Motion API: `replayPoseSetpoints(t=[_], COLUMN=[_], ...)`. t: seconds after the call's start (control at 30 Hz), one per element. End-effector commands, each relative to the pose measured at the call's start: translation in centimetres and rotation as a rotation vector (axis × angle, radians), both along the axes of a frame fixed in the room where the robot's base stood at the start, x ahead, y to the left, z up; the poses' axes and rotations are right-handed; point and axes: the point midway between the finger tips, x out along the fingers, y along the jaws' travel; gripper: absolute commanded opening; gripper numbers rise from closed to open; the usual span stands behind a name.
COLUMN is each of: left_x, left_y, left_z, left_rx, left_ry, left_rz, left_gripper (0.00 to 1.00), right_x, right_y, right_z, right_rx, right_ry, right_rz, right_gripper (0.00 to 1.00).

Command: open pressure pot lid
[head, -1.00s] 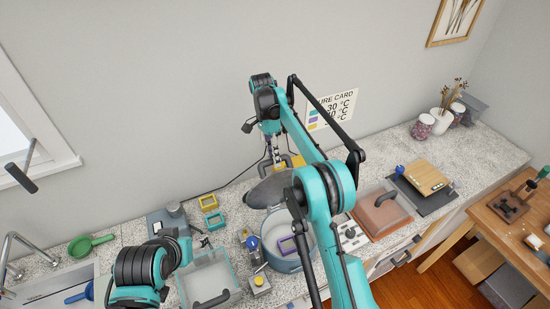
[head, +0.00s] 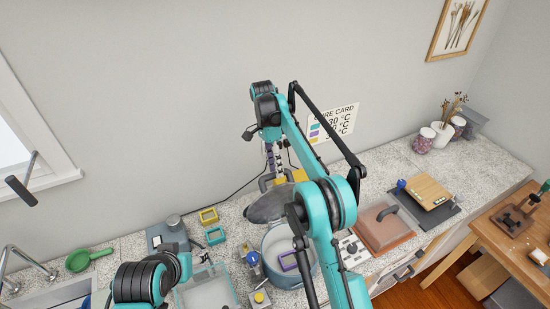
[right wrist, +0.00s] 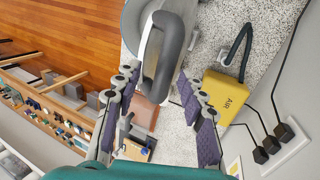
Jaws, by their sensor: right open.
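The pressure pot (head: 272,240) is a round blue-grey vessel on the counter, with its mouth uncovered and a purple mould (head: 290,260) inside. Its grey lid (head: 268,207) stands tilted up at the pot's back edge. My right gripper (head: 277,160) is open above and behind the lid. In the right wrist view the lid's grey loop handle (right wrist: 165,52) lies ahead of my right gripper's purple-padded fingers (right wrist: 160,105), and nothing is held between them. My left arm is at the lower left of the head view; its fingers are too unclear to read.
A yellow box marked AIR (right wrist: 222,96) stands close to the lid. Yellow (head: 208,215) and teal (head: 215,236) moulds lie left of the pot.

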Motion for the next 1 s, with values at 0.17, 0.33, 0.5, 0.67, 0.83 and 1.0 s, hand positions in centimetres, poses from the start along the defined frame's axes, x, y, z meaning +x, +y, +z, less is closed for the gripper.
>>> replayPoseSetpoints(t=[0.17, 0.33, 0.5, 0.67, 0.83, 1.0], left_x=[0.0, 0.0, 0.0, 0.0, 0.0, 0.0], left_y=[0.0, 0.0, 0.0, 0.0, 0.0, 0.0], left_z=[0.0, 0.0, 0.0, 0.0, 0.0, 0.0], left_rx=[0.0, 0.0, 0.0, 0.0, 0.0, 0.0], left_ry=[0.0, 0.0, 0.0, 0.0, 0.0, 0.0], left_rz=[0.0, 0.0, 0.0, 0.0, 0.0, 0.0], left_gripper=[0.56, 0.56, 0.56, 0.56, 0.56, 0.56], right_x=[0.1, 0.2, 0.2, 0.1, 0.1, 0.1], right_y=[0.0, 0.1, 0.1, 0.1, 0.0, 0.0], right_z=[3.8, 5.9, 6.9, 7.2, 7.1, 7.1], right_rx=[0.0, 0.0, 0.0, 0.0, 0.0, 0.0], right_ry=[0.0, 0.0, 0.0, 0.0, 0.0, 0.0], right_rz=[0.0, 0.001, 0.001, 0.001, 0.001, 0.001], right_gripper=[0.41, 0.41, 0.41, 0.41, 0.41, 0.41])
